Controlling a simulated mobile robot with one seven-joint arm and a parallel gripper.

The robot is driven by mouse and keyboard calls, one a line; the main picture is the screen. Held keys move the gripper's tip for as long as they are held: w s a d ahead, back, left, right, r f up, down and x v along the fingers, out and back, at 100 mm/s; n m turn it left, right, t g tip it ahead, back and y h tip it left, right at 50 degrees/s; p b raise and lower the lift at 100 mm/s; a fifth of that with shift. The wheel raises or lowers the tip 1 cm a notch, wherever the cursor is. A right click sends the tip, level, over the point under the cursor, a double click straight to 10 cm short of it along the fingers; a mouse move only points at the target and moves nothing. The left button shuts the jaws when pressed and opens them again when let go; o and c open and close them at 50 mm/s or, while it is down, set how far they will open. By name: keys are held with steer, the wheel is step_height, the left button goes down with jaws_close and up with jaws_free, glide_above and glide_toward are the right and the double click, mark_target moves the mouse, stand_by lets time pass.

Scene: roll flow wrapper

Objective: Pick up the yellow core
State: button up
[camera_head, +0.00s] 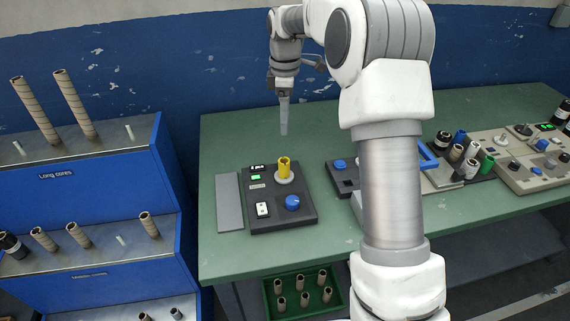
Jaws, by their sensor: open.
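The yellow core (284,165) is a short yellow tube. It stands upright on a pale round seat on a dark control box (270,215) on the green table (225,140). My gripper (284,131) hangs pointing down above the table, directly above the core in the picture. It looks apart from the core, with nothing held in it. The finger opening is seen edge-on and is hard to make out. How far the gripper is behind the core is not clear.
A blue rack (85,193) with brown cores stands at the left. A grey plate (229,202) lies beside the box. A second device (343,180) stands to its right, partly behind my arm. A green crate (284,313) of brown cores sits below the table.

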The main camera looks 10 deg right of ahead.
steer(key=b, duration=0.1)
glide_above(283, 162)
steer(key=f, duration=1)
steer(key=shift+s+d+f, duration=0.2)
steer(key=shift+s, duration=0.1)
steer(key=shift+w+a+f+b, duration=0.1)
steer(key=shift+f+b, duration=0.1)
steer(key=shift+f, duration=1.15)
steer(key=shift+w+a+f+b, duration=0.1)
steer(key=shift+f+b, duration=0.1)
steer(key=shift+f, duration=1.1)
jaws_close()
